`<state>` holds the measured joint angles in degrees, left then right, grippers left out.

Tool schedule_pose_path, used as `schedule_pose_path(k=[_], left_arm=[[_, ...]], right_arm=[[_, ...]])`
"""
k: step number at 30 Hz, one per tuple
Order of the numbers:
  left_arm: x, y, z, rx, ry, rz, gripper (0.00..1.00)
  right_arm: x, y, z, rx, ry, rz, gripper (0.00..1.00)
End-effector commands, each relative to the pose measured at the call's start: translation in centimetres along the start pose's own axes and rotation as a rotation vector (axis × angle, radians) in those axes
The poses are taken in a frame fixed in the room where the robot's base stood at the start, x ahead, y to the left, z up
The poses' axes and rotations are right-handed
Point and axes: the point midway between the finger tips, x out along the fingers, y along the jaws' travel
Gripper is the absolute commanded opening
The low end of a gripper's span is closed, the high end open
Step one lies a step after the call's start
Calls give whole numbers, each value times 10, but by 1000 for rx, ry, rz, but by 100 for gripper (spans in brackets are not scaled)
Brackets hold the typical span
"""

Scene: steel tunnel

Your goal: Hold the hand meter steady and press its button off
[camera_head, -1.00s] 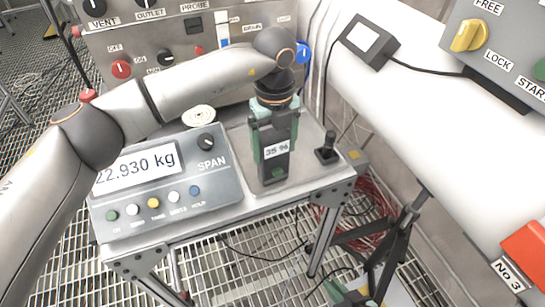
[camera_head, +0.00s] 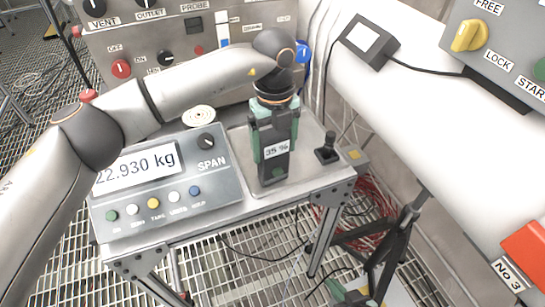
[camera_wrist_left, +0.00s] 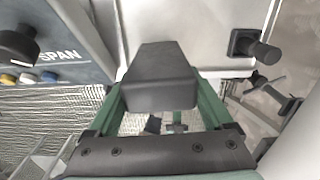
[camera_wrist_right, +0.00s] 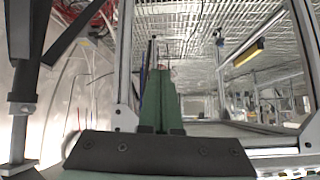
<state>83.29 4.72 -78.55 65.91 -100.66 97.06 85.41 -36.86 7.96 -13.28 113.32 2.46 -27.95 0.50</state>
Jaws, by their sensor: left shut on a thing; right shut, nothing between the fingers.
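The hand meter (camera_head: 275,168) is a dark upright block with a "35 %" display on its front. It stands at or just above the bench tray; I cannot tell if it touches. A small greenish spot shows below its display, too small to read as on or off. My left gripper (camera_head: 275,132) comes from above and is shut on the meter, a green finger on each side. In the left wrist view the meter's dark top (camera_wrist_left: 160,75) sits between the fingers. My right gripper (camera_wrist_right: 160,90) is shut and empty, low beside the bench; part of it shows in the head view (camera_head: 350,292).
A scale panel (camera_head: 165,195) reading 22.930 kg stands left of the meter. A small black joystick (camera_head: 326,150) stands to its right. The bench's metal leg (camera_head: 325,235) and a black stand (camera_head: 395,240) are near my right gripper. A white pipe (camera_head: 430,120) runs along the right.

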Motion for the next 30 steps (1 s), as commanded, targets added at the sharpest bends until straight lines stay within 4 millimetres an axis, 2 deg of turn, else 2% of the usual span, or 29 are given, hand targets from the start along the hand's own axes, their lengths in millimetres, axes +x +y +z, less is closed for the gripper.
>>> schedule_pose_path(k=[10,14,17,22,27,30], left_arm=[[0,0,0,0,0,0,18],[0,0,0,0,0,0,18],[0,0,0,0,0,0,18],[0,0,0,0,0,0,18],[0,0,0,0,0,0,18],[0,0,0,0,0,0,18]], right_arm=[[1,0,-2,-3,6,-1,0],[6,2,-18,-30,67,0,0],[12,5,-46,-73,177,-5,0],[17,0,-113,-190,455,-57,0],[5,-18,-169,-325,723,-177,0],[-8,-32,-191,-411,859,-277,0]])
